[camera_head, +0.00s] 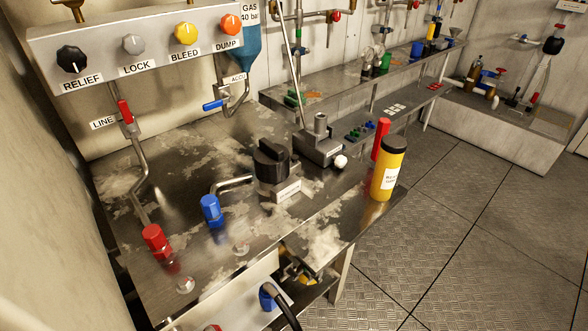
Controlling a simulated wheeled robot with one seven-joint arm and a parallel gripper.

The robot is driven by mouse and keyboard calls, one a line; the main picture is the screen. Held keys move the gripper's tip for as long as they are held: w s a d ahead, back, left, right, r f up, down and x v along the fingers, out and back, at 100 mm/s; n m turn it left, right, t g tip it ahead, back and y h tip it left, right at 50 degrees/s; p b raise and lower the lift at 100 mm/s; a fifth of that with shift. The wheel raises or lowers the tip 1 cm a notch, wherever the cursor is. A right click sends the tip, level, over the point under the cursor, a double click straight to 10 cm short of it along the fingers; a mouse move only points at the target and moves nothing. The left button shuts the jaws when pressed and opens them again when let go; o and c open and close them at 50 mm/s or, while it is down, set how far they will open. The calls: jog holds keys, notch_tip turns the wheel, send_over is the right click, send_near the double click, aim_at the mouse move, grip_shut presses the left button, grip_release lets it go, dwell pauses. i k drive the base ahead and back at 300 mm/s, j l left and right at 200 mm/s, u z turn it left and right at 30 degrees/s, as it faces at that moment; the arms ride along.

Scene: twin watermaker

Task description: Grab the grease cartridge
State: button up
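A yellow cylinder (387,170) with a black cap stands upright at the right front corner of the steel bench (135,255). Its white label is too small to read surely; it looks most like the grease cartridge. A slim red upright object (379,139) stands just behind it, and its lower part is hidden by the yellow cylinder. My gripper is not in view, so whether it is open or shut does not show.
On the bench stand a black knob valve (271,162), a grey hand pump (318,148) with a tall lever, and blue (211,209) and red (156,241) fittings. A control panel (150,45) hangs above. The floor (450,240) at right is clear.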

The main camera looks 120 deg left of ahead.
aim_at(392, 148)
jog(key=u, duration=2)
jog(key=l+u, duration=0.1)
jog(key=u, duration=0.35)
jog(key=k+u, duration=0.1)
jog(key=u, duration=0.35)
jog(key=k+u, duration=0.1)
jog(key=u, duration=0.8)
jog(key=k+l, duration=0.05)
